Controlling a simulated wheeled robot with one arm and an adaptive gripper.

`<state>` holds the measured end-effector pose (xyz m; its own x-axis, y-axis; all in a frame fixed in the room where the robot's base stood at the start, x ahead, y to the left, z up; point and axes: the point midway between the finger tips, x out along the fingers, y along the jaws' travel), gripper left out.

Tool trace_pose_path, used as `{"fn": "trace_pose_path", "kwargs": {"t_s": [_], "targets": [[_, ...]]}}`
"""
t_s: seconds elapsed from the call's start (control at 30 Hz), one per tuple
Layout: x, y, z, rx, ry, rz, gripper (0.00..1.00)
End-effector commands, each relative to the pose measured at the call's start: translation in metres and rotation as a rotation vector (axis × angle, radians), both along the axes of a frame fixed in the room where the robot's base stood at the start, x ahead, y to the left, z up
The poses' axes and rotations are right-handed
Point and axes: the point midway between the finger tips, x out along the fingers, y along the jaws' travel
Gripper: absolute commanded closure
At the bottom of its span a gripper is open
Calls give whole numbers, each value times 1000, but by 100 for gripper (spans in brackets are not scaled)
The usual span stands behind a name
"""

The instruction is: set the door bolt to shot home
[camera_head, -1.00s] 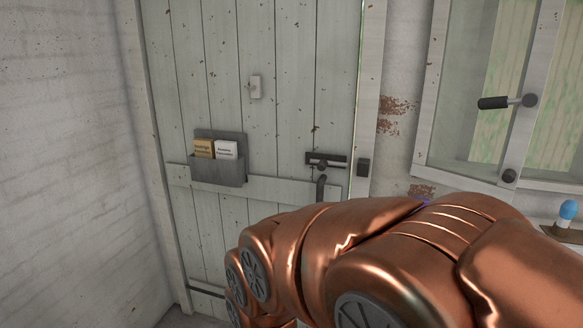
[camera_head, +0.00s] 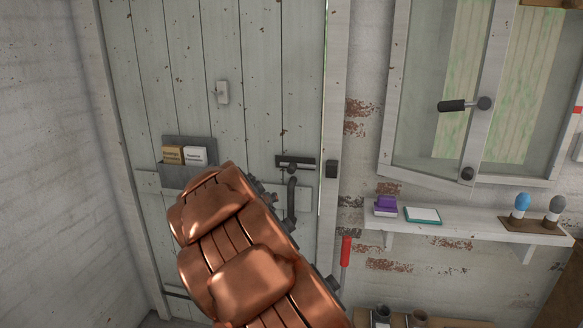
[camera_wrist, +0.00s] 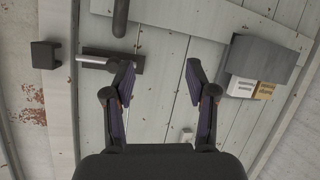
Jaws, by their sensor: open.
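The door bolt (camera_head: 296,162) is a dark plate with a small knob on the pale plank door (camera_head: 250,60). Its dark keeper (camera_head: 331,169) sits on the frame to the right. In the wrist view, which is turned over, the bolt (camera_wrist: 128,62) shows a bright rod pointing left at the keeper (camera_wrist: 45,54), with a gap between rod tip and keeper. My gripper (camera_wrist: 160,78) is open and empty, its left finger overlapping the bolt plate in that view. Whether they touch I cannot tell.
A dark pull handle (camera_head: 291,200) hangs below the bolt. A grey card holder (camera_head: 188,174) is on the door at left. Right of the door are a window with a black handle (camera_head: 465,105) and a shelf (camera_head: 470,223) bearing small items. A red-handled tool (camera_head: 346,251) hangs below.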

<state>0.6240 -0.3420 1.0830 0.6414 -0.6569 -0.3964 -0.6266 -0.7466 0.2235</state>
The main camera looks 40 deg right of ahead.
Motion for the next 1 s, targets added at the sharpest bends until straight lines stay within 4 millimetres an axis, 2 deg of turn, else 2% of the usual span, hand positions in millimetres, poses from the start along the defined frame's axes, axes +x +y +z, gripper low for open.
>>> {"fn": "trace_pose_path", "kwargs": {"t_s": [0.03,0.1,0.2,0.3,0.4,0.63,1.0], "targets": [[5,-21,1,-45,-23,-24,43],[11,-45,8,-116,-67,-54,43],[16,-72,16,-208,-124,-89,43],[17,-92,22,-279,-164,-117,43],[16,-104,24,-325,-187,-138,43],[17,-116,28,-360,-207,-153,43],[40,-146,30,-359,-210,-151,43]]}}
